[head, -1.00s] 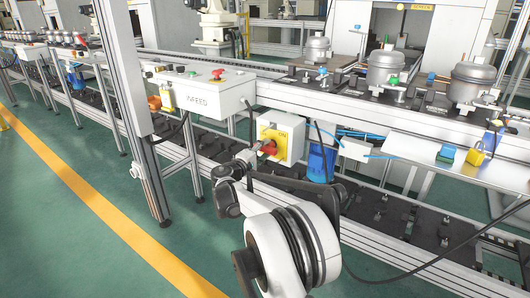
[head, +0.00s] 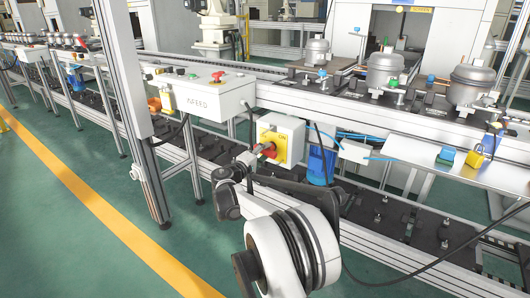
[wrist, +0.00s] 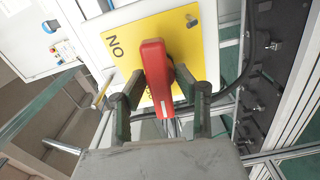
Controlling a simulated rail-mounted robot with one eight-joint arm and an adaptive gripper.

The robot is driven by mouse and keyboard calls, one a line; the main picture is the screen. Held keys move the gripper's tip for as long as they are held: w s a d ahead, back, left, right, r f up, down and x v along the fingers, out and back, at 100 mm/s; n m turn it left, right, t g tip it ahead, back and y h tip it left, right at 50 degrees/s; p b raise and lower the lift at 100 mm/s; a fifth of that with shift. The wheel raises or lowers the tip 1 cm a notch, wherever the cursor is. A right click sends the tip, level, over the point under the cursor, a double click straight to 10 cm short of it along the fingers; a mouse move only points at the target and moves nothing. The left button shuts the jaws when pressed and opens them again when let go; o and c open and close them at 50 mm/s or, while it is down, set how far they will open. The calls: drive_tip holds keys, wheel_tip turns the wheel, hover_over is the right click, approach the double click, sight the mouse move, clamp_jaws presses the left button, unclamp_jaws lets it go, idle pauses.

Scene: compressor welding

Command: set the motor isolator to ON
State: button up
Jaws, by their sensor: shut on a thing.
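The motor isolator is a light grey box (head: 291,128) with a yellow plate (head: 281,150) marked ON, below the conveyor edge in the head view. Its red rotary handle (head: 268,150) is partly hidden by my gripper (head: 257,155). In the wrist view the red handle (wrist: 156,72) stands out from the yellow plate (wrist: 185,42), its white-marked end toward me. The ON lettering is at the plate's upper left; another label is mostly hidden behind the handle. My gripper (wrist: 160,100) has one finger on each side of the handle and is shut on it.
The INFEED control box (head: 215,97) is left of the isolator. A blue motor-like unit (head: 320,163) is close on its right, with a black cable hanging nearby. A shelf (head: 400,150) holds a yellow padlock (head: 475,158). A tall post (head: 125,90) stands at left.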

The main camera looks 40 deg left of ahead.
drive_tip(key=m, duration=0.4)
drive_tip(key=shift+p, duration=0.35)
drive_tip(key=m, duration=0.4)
drive_tip(key=shift+m, duration=0.4)
drive_tip(key=m, duration=0.4)
drive_tip(key=shift+p, duration=0.35)
drive_tip(key=shift+m, duration=1.8)
drive_tip(key=o, duration=0.9)
drive_tip(key=shift+c, duration=0.2)
